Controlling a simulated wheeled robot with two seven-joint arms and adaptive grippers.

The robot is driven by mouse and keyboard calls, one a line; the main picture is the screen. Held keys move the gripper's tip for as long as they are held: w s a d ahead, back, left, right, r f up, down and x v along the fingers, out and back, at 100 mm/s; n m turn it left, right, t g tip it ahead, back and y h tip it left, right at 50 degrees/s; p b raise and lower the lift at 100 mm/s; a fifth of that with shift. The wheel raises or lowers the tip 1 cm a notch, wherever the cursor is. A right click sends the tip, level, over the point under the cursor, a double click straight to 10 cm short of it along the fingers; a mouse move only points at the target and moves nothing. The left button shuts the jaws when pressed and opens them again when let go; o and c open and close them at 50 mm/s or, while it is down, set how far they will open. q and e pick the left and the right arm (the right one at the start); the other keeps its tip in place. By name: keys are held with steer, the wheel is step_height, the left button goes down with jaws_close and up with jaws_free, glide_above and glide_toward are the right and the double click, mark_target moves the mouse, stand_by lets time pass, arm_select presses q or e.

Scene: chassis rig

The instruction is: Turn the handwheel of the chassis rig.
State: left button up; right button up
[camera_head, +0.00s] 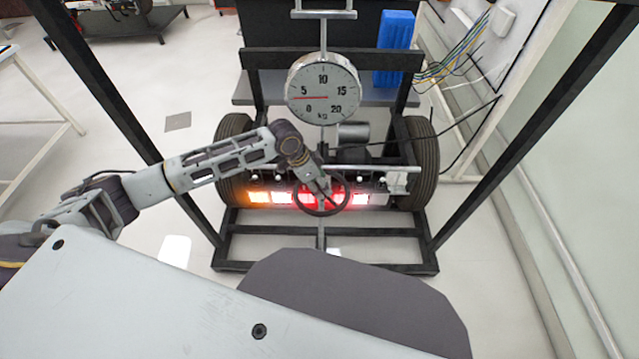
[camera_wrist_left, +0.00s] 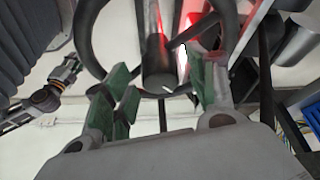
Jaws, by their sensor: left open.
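The handwheel (camera_head: 321,214) is a dark ring low on the front of the chassis rig, in front of a glowing red and orange light bar. In the left wrist view its dark rim (camera_wrist_left: 83,38) curves across the top, around a central hub. My left gripper (camera_head: 323,188) is at the wheel and hides part of it. In the left wrist view my left gripper (camera_wrist_left: 165,80) has its green-padded fingers spread apart, with the wheel's lower part near their tips. I cannot tell whether they touch it.
A round dial scale (camera_head: 322,90) hangs above the wheel, its red needle a little below 5. Tyres (camera_head: 418,150) flank the rig. Black frame posts (camera_head: 520,120) stand on both sides. A blue block (camera_head: 394,45) and cables are behind at right.

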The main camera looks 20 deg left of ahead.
arm_select(q)
jaws_close()
stand_by(0.4)
